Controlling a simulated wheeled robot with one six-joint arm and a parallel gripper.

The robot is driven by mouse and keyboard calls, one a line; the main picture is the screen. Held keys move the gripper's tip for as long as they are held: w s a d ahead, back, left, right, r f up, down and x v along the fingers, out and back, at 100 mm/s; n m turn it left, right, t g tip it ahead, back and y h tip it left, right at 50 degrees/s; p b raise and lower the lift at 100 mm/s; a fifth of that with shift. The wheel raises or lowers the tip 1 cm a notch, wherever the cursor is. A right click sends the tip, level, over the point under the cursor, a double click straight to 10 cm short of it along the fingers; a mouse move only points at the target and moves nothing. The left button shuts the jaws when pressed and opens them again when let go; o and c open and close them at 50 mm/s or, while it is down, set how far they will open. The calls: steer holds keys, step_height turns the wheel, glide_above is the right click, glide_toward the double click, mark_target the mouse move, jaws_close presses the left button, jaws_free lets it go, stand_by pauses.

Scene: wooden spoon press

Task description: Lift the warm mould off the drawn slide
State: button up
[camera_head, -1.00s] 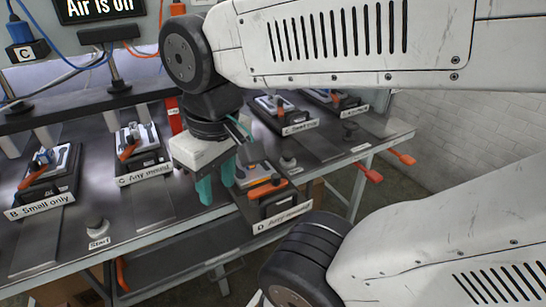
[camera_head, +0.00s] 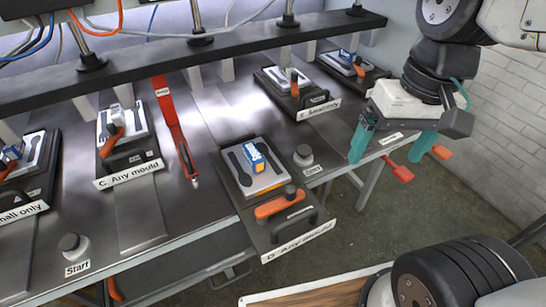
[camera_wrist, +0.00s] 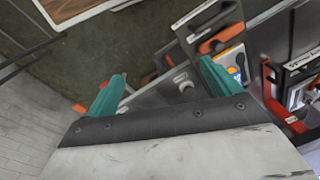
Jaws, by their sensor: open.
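The drawn slide (camera_head: 295,238), labelled "D Any mould", sticks out past the front edge of the bench. On it lies a flat pale mould (camera_head: 270,186) with dark spoon shapes. A small blue, white and orange block (camera_head: 253,156) sits on the mould. An orange handle (camera_head: 283,204) lies across the slide in front of the mould. My gripper (camera_head: 393,146) is open and empty, to the right of the slide, beyond the bench edge. In the wrist view my gripper (camera_wrist: 162,75) has its teal fingers apart, with the orange handle (camera_wrist: 220,38) beyond the right finger.
A start knob (camera_head: 303,156) stands right of slide D. Slide C (camera_head: 125,140) and a red lever (camera_head: 175,130) are to the left. Red handles (camera_head: 398,172) jut out below my gripper. A wooden board (camera_head: 310,291) is at the bottom.

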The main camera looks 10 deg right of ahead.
steer(key=w+a+f+m+g+y, duration=0.4)
steer(key=w+a+f+m+y, duration=0.15)
steer(key=w+a, duration=0.35)
steer(key=m+y, duration=0.6)
steer(key=m, duration=0.2)
glide_toward(247, 157)
steer(key=shift+s+a+f, duration=0.55)
steer(key=shift+s+a, duration=0.1)
steer(key=shift+a, duration=0.2)
steer(key=shift+w+a+f, duration=0.15)
steer(key=shift+a+f, duration=0.05)
steer(key=x, duration=0.7)
steer(key=shift+a+r, duration=0.2)
steer(key=shift+a, duration=0.15)
steer(key=c, duration=1.7)
steer(key=shift+r, duration=0.15)
